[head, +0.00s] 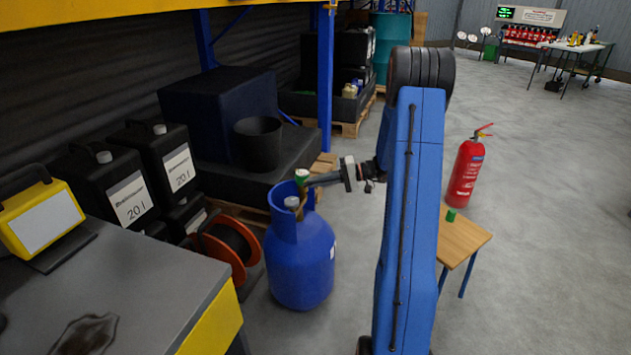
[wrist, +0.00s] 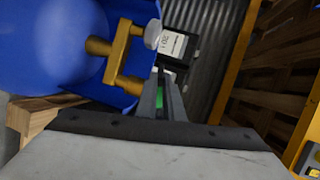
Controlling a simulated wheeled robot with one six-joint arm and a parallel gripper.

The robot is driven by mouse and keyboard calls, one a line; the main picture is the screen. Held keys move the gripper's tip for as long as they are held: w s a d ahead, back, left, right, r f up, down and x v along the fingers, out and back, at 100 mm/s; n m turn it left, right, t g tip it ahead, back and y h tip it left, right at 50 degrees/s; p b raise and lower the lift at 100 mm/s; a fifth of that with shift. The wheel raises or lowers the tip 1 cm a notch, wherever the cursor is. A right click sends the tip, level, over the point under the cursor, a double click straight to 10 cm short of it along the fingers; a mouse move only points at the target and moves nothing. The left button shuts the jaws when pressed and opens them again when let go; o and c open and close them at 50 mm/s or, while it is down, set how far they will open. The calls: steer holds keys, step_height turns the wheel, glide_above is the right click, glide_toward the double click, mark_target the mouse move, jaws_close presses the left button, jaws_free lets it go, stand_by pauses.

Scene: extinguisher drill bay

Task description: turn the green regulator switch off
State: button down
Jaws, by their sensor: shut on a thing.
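The blue gas cylinder (head: 300,255) stands upright on the floor, with a brass valve at its collar. A green part with a pale top, which I take for the regulator switch (head: 299,174), shows above the collar. My gripper (head: 309,182) reaches in from the right at this part. In the wrist view, my gripper (wrist: 160,92) has its narrow fingers close together with the green switch (wrist: 159,100) between them, mostly hidden by them. The brass valve (wrist: 125,60) and a pale round knob (wrist: 152,35) show just beyond, against the blue cylinder (wrist: 50,50).
A grey bench (head: 130,275) with a yellow edge is at the lower left. Black canisters (head: 128,195) and an orange cable reel (head: 225,250) stand behind it. A wooden stool (head: 462,238) with a small green piece and a red extinguisher (head: 467,172) are right. Floor beyond is open.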

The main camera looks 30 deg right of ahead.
steer(key=shift+f+m+t+y, duration=0.4)
steer(key=shift+t+y, duration=0.2)
steer(key=shift+y, duration=0.4)
steer(key=c, duration=1.9)
jaws_free()
steer(key=shift+o, duration=0.2)
steer(key=v, duration=1.7)
steer(key=shift+d+f, duration=0.3)
steer(key=shift+f, duration=0.05)
